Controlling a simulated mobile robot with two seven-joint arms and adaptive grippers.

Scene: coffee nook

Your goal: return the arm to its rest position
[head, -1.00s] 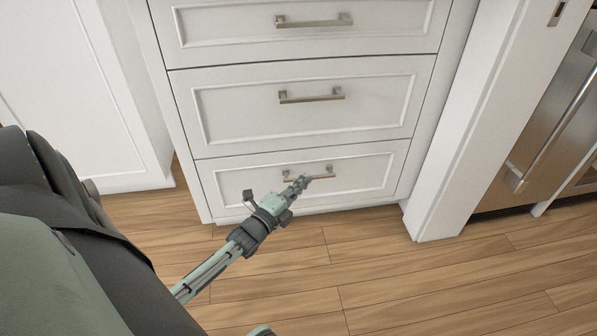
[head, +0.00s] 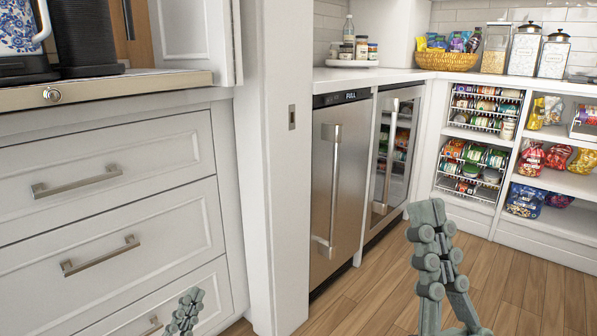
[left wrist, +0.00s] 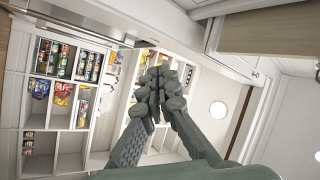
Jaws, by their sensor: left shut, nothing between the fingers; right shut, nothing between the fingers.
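My left gripper (head: 185,311) shows at the bottom of the head view, in front of the lowest white drawer (head: 165,300). Its grey-green fingers are together and hold nothing. In the left wrist view its fingers (left wrist: 159,82) converge at the tips with nothing between them. The arms behind both grippers are mostly out of the picture.
White drawers with metal handles (head: 100,255) stand at the left under a counter (head: 110,100). A steel fridge (head: 338,185) and a glass-door cooler (head: 394,160) stand beyond a white post (head: 272,150). Stocked shelves (head: 560,185) fill the right. The wood floor (head: 530,290) between is clear.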

